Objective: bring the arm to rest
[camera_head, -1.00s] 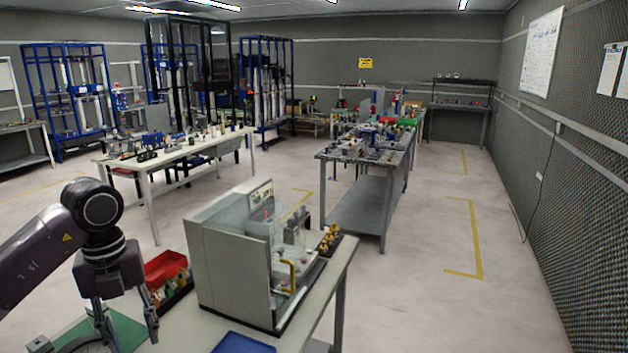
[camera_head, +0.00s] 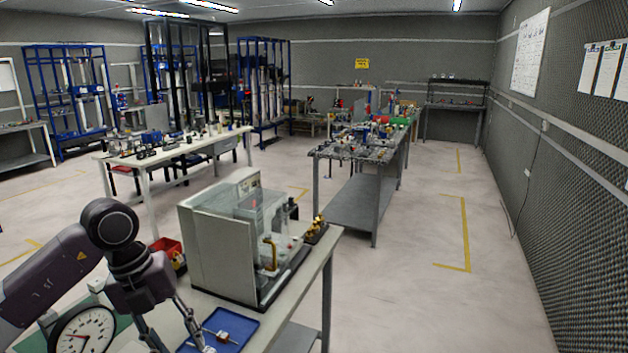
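My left arm comes in from the left, dark grey, over the near workbench. My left gripper (camera_head: 178,335) points down at the bottom of the view, its two fingers apart with nothing visible between them. Its fingertips are close to the left edge of a blue tray (camera_head: 247,328), and contact cannot be judged. The tray holds a small metal part with a pale body (camera_head: 229,337). My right gripper is not in view.
A grey machine with a clear cover (camera_head: 225,240) stands on the white workbench (camera_head: 290,288), a red bin (camera_head: 167,246) behind my arm. Open floor (camera_head: 400,310) is to the right.

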